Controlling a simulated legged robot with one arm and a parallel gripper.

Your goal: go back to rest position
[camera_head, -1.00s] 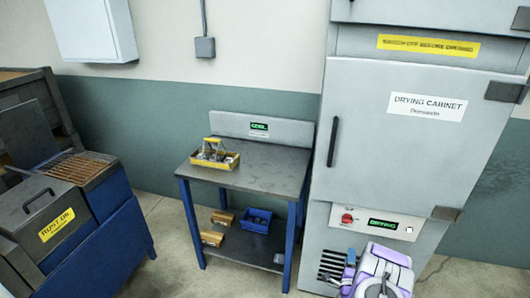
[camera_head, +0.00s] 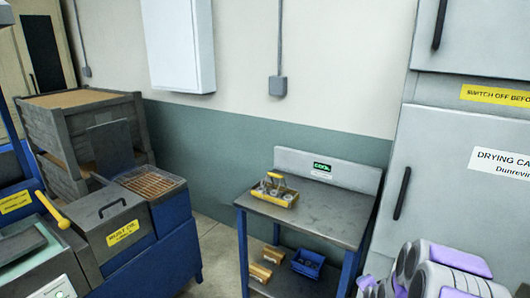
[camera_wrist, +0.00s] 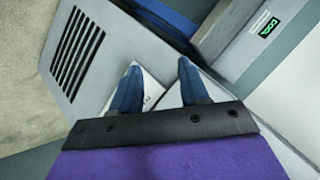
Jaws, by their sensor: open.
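My gripper (camera_wrist: 158,88) shows in the wrist view with its two blue fingers apart and nothing between them. Behind the fingers are a pale grey panel with dark vent slots (camera_wrist: 76,48) and a white surface. Part of my arm (camera_head: 430,272) shows at the bottom right of the head view, in front of the drying cabinet (camera_head: 455,135). The fingertips are not visible in the head view.
A dark-topped table (camera_head: 325,215) with blue legs stands left of the cabinet, holding a yellow tray (camera_head: 273,197). A blue bin (camera_head: 307,263) sits on its lower shelf. Floor (camera_head: 215,250) shows between tank and table.

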